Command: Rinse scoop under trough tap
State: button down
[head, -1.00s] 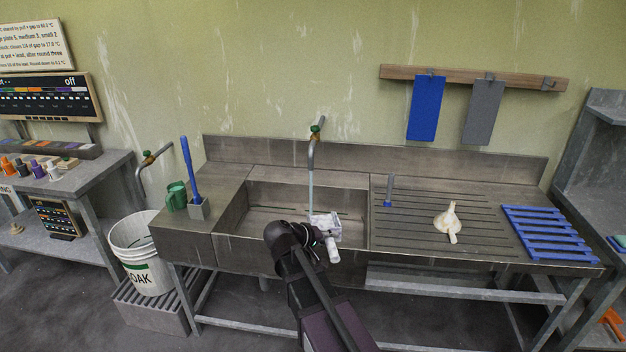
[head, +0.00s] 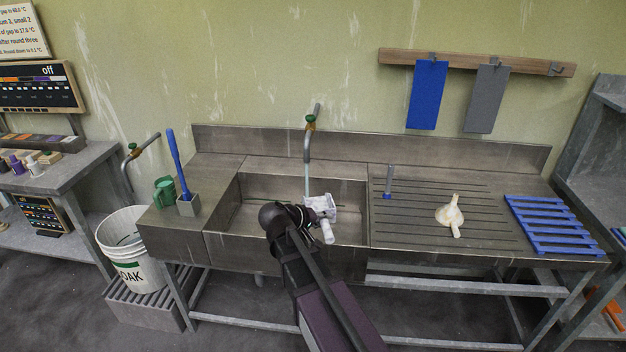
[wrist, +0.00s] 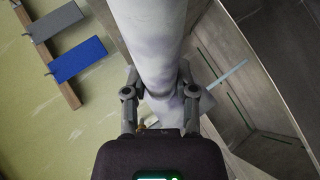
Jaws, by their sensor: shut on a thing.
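My gripper (wrist: 160,95) is shut on a pale white thing (wrist: 150,40), taken to be the scoop, which fills the space between the fingers in the wrist view. In the head view it is the white shape (head: 327,232) at the end of my arm, over the trough (head: 235,213). The trough tap (head: 308,145) stands at the back wall, and a thin pale stream (head: 307,180) falls from it. The stream also shows in the wrist view (wrist: 230,73) and runs close to the held thing; I cannot tell whether it touches. The scoop's bowl is not clear.
A cream scoop-like thing (head: 450,213) lies on the ribbed drainboard (head: 410,230), near a blue rack (head: 545,225) and a small upright blue-based post (head: 388,182). A blue brush (head: 175,160) in a grey holder and a green mug (head: 164,190) stand left. A white pail (head: 122,240) stands below left.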

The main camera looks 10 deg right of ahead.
notch_tip(320, 180, up, 6)
jog(key=p, duration=0.6)
send_over(315, 195)
jog(key=shift+a+r+g, duration=0.1)
jog(key=shift+r+g, duration=0.05)
jog(key=shift+g, duration=0.15)
notch_tip(315, 195, down, 14)
jog(key=b, duration=1.3)
jog(key=w, duration=0.9)
jog(key=shift+d+r, duration=0.25)
jog(key=shift+r, duration=0.2)
dwell(1.7)
